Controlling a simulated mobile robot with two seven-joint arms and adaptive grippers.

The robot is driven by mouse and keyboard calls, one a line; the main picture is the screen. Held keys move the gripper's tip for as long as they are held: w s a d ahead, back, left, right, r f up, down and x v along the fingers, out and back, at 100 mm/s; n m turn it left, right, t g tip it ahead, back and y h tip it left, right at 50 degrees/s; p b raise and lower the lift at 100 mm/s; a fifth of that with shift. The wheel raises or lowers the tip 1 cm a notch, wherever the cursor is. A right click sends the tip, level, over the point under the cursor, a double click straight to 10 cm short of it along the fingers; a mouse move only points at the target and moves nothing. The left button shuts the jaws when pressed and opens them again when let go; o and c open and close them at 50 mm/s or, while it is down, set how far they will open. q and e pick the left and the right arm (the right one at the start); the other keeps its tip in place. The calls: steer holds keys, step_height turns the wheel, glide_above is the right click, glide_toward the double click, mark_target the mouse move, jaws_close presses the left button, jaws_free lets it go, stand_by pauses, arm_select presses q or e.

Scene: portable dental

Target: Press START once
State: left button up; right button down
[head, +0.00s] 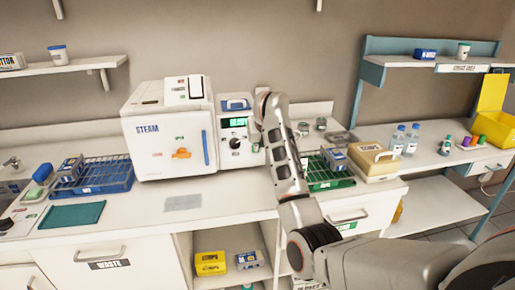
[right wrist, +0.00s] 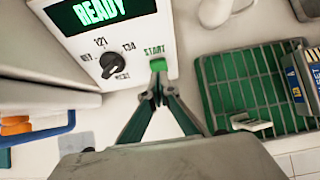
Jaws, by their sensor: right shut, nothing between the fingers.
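The control panel (head: 236,128) of the steam unit (head: 165,140) faces me on the counter. In the right wrist view its display (right wrist: 95,12) reads READY in green, and a black dial (right wrist: 115,62) sits below. The green START button (right wrist: 158,64) is at the panel's lower right, under its label. My right gripper (right wrist: 157,97) is shut and empty, its fingertips just below the button in that view; I cannot tell whether they touch it. In the head view my right arm hides the button. My left gripper is not in view.
A green wire rack (head: 326,178) and a beige box (head: 373,160) stand right of my arm. The counter front below the steam unit is mostly clear.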

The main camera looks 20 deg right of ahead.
steer(key=shift+w+d+f, duration=0.2)
steer(key=shift+w+f, duration=0.25)
steer(key=shift+w, duration=0.25)
steer(key=shift+f, duration=0.1)
